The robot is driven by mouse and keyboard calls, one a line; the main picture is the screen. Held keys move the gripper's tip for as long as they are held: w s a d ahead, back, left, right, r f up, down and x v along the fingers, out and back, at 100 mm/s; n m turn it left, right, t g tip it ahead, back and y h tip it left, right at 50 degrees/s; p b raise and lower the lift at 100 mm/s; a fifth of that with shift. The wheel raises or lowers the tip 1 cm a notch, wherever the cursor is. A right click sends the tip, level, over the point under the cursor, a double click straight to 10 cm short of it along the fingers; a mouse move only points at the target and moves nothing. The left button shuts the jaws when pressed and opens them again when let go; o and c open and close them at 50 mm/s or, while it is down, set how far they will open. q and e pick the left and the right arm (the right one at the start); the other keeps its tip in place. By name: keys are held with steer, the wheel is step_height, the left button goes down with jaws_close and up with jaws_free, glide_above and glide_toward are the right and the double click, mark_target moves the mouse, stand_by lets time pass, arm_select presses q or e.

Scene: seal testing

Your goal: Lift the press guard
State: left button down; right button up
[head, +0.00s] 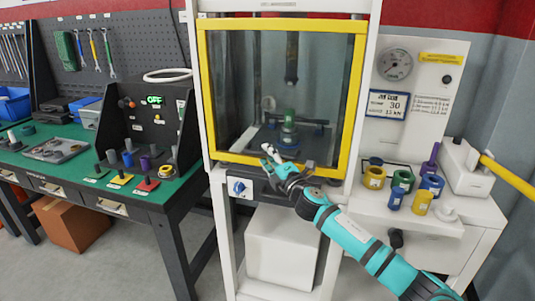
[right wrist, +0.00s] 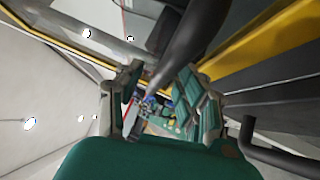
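The press guard (head: 204,85) is a clear panel in a yellow frame on the front of the white press cabinet. It is down, covering the opening. My right gripper (head: 268,152) is at the guard's lower edge, left of its middle. In the right wrist view its two teal-padded fingers (right wrist: 160,100) stand apart. A dark bar (right wrist: 180,45), which looks like a handle, runs toward the gap between them; whether they touch it I cannot tell. The yellow frame (right wrist: 265,40) shows at upper right there. My left gripper is not in view.
Behind the guard stands a green part (head: 289,128) under a dark ram (head: 292,58). A side shelf (head: 445,222) at right holds several coloured rings and cylinders. A dark workbench (head: 150,203) stands at left. A white box (head: 282,245) is under the press.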

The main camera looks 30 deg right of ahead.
steer(key=shift+w+r, duration=0.1)
steer(key=shift+w, duration=0.3)
steer(key=shift+c, duration=0.2)
jaws_close()
